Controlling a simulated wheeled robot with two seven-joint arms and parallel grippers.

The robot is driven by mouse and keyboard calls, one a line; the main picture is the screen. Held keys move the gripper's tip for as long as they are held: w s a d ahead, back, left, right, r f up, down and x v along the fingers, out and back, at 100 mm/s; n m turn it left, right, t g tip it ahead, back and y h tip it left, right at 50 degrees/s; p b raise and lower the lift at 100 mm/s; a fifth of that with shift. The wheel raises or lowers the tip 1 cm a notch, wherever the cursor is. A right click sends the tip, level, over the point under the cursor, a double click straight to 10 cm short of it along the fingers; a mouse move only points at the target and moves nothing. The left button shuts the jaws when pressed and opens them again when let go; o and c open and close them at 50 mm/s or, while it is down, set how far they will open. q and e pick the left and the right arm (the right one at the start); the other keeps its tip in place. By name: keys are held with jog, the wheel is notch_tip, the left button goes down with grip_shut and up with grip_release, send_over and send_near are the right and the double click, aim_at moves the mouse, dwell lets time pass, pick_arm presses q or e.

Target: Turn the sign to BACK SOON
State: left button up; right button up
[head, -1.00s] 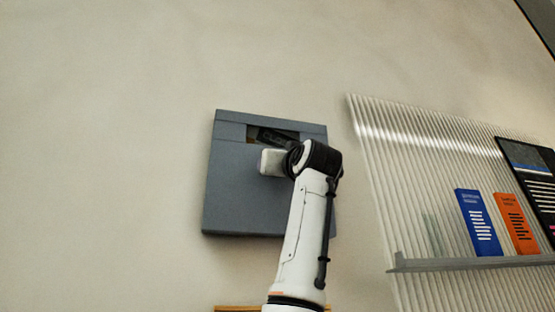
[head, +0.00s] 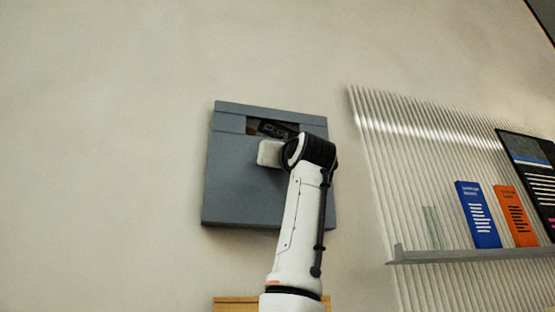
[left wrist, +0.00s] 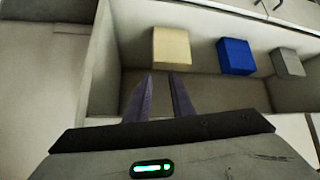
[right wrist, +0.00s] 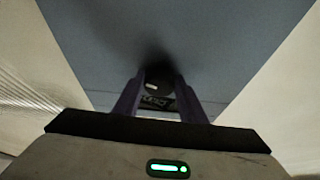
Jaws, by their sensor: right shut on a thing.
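The sign is a grey square box (head: 240,185) on the wall in the head view, with a small window (head: 275,128) near its top. A dark plate with pale letters shows in the window; I cannot read the whole word, and my arm hides part of it. My right gripper (head: 268,153) is at the box's front, just below the window. In the right wrist view, my right gripper (right wrist: 158,82) is shut on a dark round knob (right wrist: 158,72) on the grey face. My left gripper (left wrist: 163,80) is open and empty, away from the sign.
A ribbed panel (head: 375,150) with a shelf (head: 465,255) is at the right, holding a blue card (head: 478,215) and an orange card (head: 516,215). In the left wrist view, a pale tray holds cream (left wrist: 171,48), blue (left wrist: 236,56) and grey (left wrist: 287,62) blocks.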

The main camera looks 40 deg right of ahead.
jog(key=shift+w+a+r+m+g+h, duration=0.1)
jog(key=shift+m+g+h, duration=0.8)
jog(key=shift+m, duration=1.9)
jog(key=shift+w+a+r+m+g+h, duration=0.15)
jog(key=shift+m+g+h, duration=0.3)
jog(key=shift+m+g, duration=1.65)
jog(key=shift+s+a+r+m+g+h, duration=0.1)
jog(key=shift+m+g+h, duration=0.45)
jog(key=shift+m, duration=2.95)
jog(key=shift+f, duration=0.1)
jog(key=o, duration=1)
